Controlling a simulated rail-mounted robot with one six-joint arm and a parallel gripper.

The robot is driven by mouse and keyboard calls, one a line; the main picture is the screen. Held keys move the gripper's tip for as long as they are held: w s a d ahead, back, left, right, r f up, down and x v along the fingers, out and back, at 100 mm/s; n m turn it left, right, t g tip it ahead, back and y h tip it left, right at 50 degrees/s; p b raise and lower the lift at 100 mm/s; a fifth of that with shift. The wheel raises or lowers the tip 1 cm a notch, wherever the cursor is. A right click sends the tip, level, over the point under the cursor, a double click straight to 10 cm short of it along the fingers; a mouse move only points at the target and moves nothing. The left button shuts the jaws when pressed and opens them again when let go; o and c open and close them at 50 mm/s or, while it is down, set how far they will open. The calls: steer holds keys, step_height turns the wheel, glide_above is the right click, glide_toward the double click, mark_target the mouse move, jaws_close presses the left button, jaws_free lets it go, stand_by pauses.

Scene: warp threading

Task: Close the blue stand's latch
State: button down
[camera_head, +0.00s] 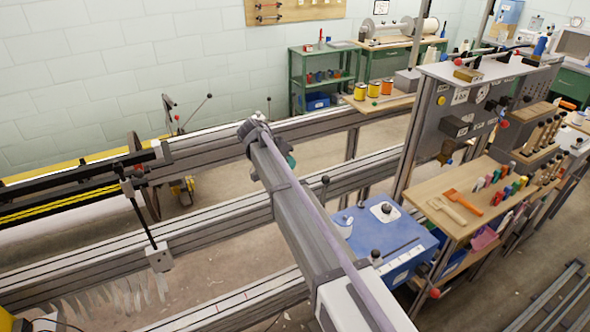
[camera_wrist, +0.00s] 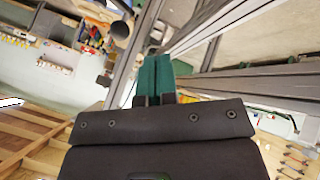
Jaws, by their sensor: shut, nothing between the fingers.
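A blue stand (camera_head: 400,236) stands low on the right of centre in the head view, behind and to the right of my arm. In the head view only a bit of teal (camera_head: 291,161) shows beyond my arm, apart from the stand.
Long grey rails (camera_head: 205,228) cross the left and middle. A wooden-topped bench (camera_head: 440,184) with brushes and coloured clips stands right of the stand, below a grey panel (camera_head: 440,120). Spools sit on a shelf (camera_head: 378,103) behind.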

mark_target(323, 190)
steer(key=d+f+b, duration=0.4)
steer(key=d+f, duration=0.1)
steer(key=d, duration=0.3)
steer(key=shift+s+d, duration=0.15)
steer(key=shift+s, duration=0.15)
steer(key=shift+d, duration=0.1)
